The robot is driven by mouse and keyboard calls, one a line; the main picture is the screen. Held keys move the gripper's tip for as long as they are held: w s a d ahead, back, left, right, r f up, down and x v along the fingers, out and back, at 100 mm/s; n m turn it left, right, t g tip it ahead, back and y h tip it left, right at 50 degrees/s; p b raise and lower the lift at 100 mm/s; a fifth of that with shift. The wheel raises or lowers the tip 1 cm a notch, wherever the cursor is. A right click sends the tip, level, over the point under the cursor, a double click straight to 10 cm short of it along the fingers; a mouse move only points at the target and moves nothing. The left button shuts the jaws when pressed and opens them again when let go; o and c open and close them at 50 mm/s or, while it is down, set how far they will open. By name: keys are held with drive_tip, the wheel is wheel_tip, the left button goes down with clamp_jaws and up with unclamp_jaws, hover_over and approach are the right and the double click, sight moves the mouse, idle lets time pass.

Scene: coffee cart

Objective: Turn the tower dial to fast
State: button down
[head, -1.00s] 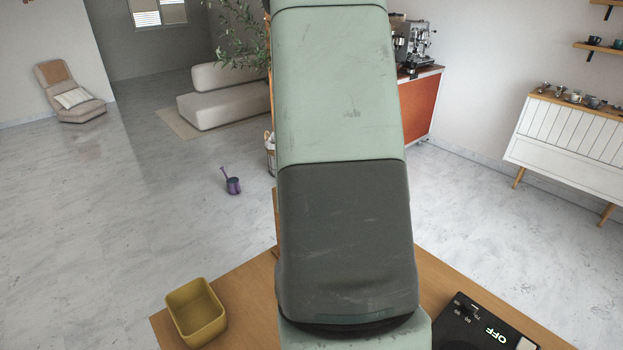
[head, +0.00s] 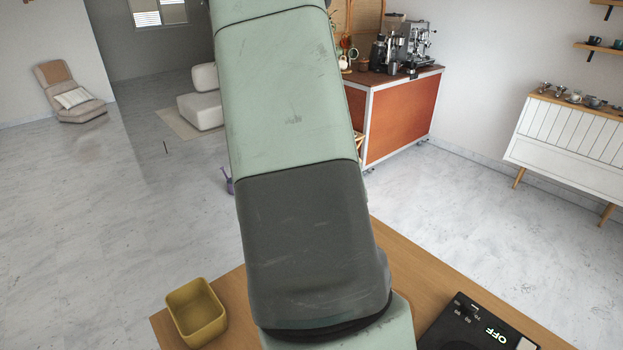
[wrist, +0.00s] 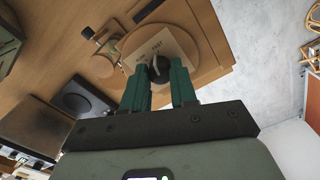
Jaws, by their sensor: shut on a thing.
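In the wrist view, the tower dial is a black round knob (wrist: 159,70) with a pale pointer, on a cream plate (wrist: 176,42) with small dark lettering. One word looks like FAST; the rest is too small to read. The plate is on a round wooden piece (wrist: 205,62). My gripper (wrist: 158,68) has two green fingers, one on each side of the knob, shut on it. I cannot tell exactly which mark the pointer meets. In the head view my arm fills the middle, and the dial and gripper are hidden.
A mustard-yellow bin (head: 197,312) stands at the left of the wooden table (head: 430,262). A black device marked OFF (head: 468,335) is at the right. In the wrist view, a dark box-like device (wrist: 88,100) and a small wooden item (wrist: 102,66) are left of the dial.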

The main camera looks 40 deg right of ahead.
drive_tip(key=shift+m, duration=1.3)
drive_tip(key=c, duration=0.9)
unclamp_jaws()
wheel_tip(320, 180, up, 11)
drive_tip(key=shift+f, duration=0.1)
